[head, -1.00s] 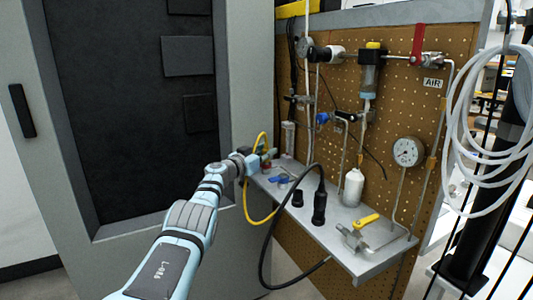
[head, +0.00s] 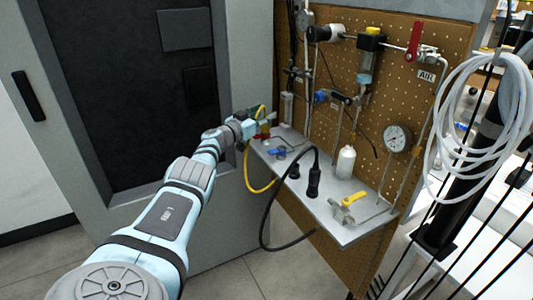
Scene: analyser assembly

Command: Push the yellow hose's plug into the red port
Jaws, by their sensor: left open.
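The yellow hose (head: 249,178) hangs in a loop off the left end of the grey shelf (head: 318,207). Its upper part shows beside my left gripper (head: 264,118), which is over the shelf's far left end. The gripper is open; its fingers are small and partly hidden by its own body. The hose's plug cannot be made out. A small reddish spot (head: 265,131) shows just below the gripper; I cannot tell whether it is the red port. My right gripper is out of view.
On the shelf stand a black connector (head: 314,180) with a black cable (head: 266,216), a white bottle (head: 346,162) and a yellow-handled valve (head: 350,203). A pegboard (head: 400,100) with pipes and a gauge (head: 396,138) rises behind. A grey cabinet (head: 235,60) stands left.

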